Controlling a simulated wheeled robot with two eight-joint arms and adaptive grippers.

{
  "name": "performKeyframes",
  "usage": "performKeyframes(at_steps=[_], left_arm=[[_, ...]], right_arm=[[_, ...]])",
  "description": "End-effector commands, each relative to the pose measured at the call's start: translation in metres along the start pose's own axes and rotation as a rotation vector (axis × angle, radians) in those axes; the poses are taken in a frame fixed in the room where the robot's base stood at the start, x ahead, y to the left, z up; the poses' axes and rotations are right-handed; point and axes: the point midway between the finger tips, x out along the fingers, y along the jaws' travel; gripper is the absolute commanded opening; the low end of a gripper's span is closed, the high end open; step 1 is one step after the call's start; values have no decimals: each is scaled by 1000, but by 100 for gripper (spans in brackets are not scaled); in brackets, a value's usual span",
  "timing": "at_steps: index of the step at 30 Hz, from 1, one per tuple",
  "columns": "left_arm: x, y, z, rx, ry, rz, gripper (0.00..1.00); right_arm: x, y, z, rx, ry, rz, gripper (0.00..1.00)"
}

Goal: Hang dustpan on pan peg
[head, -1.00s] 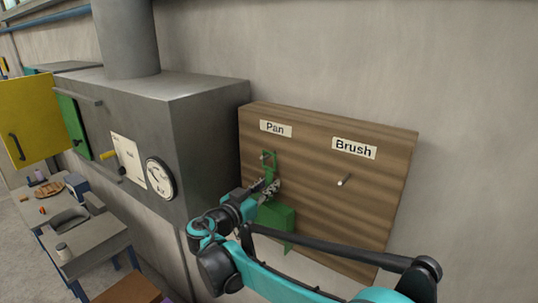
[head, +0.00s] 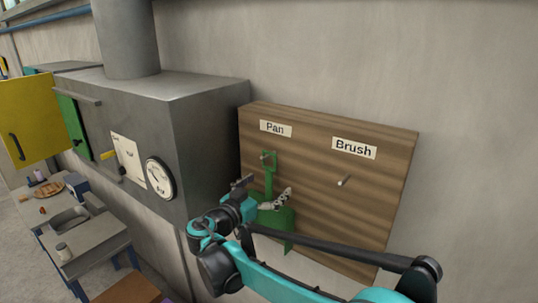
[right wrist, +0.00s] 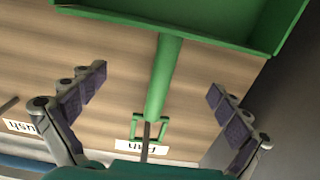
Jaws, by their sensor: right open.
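The green dustpan (head: 272,222) hangs against the wooden board, pan down, below the "Pan" label. The loop at the top of its handle (head: 268,160) is around or at the pan peg (head: 263,157). In the right wrist view, upside down, the dustpan handle (right wrist: 164,75) runs to the loop, and the peg (right wrist: 146,140) appears to pass through it. My right gripper (head: 262,193) is open, with one finger on each side of the handle and clear of it; it also shows in the right wrist view (right wrist: 158,80). My left gripper is out of view.
The wooden board (head: 310,195) also carries an empty brush peg (head: 344,181) under the "Brush" label. A grey oven-like unit (head: 140,115) with a gauge stands close on the left. A small table (head: 85,245) stands at the lower left.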

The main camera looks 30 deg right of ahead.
Motion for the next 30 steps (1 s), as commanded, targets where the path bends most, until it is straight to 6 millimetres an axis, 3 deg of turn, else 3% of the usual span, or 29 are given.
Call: performKeyframes(at_steps=[5, 24, 30], left_arm=[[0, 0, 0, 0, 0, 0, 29], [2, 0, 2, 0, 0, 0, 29], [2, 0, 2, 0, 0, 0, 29]], right_arm=[[-8, 0, 0, 0, 0, -1, 100], [-88, -1, 0, 0, 0, -3, 100], [-100, 0, 0, 0, 0, -1, 100]])
